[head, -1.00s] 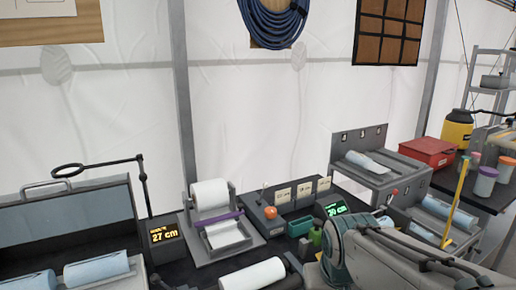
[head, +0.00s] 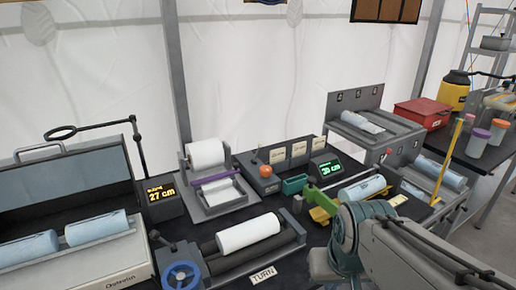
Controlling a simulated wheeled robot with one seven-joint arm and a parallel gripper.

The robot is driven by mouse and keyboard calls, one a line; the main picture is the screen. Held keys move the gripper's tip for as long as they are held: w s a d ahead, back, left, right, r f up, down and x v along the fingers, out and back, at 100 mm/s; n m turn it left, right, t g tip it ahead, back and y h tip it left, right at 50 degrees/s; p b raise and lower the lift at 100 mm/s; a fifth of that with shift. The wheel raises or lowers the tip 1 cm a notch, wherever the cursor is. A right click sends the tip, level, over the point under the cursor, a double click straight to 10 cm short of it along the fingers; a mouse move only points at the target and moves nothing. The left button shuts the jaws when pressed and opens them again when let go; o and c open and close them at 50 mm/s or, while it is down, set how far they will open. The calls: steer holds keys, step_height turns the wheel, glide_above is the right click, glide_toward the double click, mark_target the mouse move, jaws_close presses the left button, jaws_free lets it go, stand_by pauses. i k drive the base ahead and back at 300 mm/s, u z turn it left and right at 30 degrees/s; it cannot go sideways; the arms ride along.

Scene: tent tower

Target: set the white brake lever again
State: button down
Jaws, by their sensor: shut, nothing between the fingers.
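I cannot make out a clearly white brake lever. A small panel box (head: 290,163) in the middle of the bench carries an orange knob (head: 266,171) and pale label cards. A thin upright stalk stands near the knob, too small to read. My gripper's fingers do not show.
A roller frame (head: 225,264) with a white roll and blue handwheel (head: 181,277) stands in front. A paper-roll stand (head: 207,195) with a purple bar is behind it. A grey case (head: 75,201) fills the left. A yellow post (head: 446,160) stands right.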

mark_target(260, 144)
steer(key=k, duration=0.5)
steer(key=z, duration=0.25)
steer(key=i, duration=0.9)
steer(key=u, duration=1.6)
